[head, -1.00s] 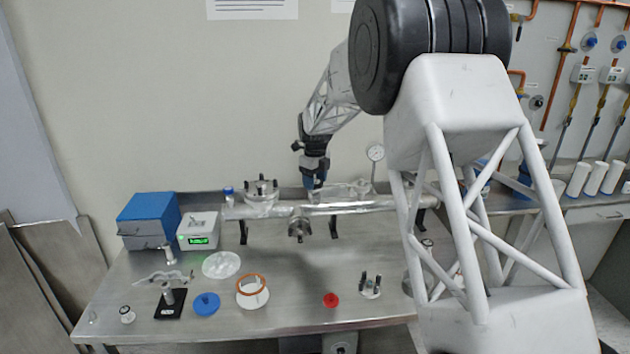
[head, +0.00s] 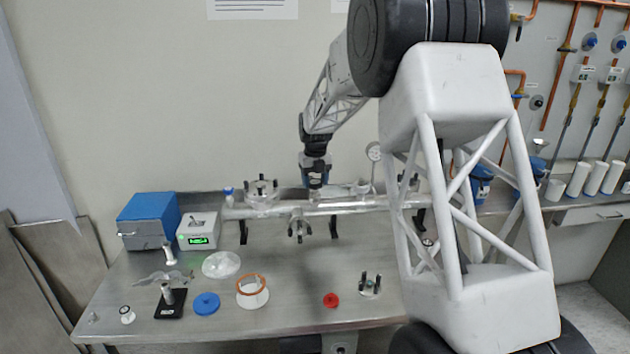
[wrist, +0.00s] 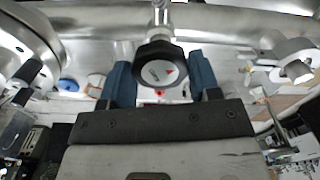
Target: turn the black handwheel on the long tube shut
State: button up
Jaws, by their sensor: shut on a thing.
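The black handwheel (wrist: 152,64) has a pale face with a red mark and sits on a short metal stem above the long tube (wrist: 100,22) in the wrist view. My gripper (wrist: 161,68) has one blue finger on each side of the handwheel and is shut on it. In the head view, my gripper (head: 316,189) points down at the middle of the long silver tube (head: 350,207).
A flanged port with dark clamps (head: 261,189) stands on the tube to the left, and a round gauge (head: 374,152) to the right. A clamped fitting (head: 299,230) faces forward below my gripper. A blue cap (head: 206,304) and red cap (head: 331,300) lie on the bench.

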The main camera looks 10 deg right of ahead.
aim_at(315, 182)
dwell(0.4)
jog(key=o, duration=0.9)
jog(key=shift+r, duration=0.1)
jog(key=shift+r, duration=3.85)
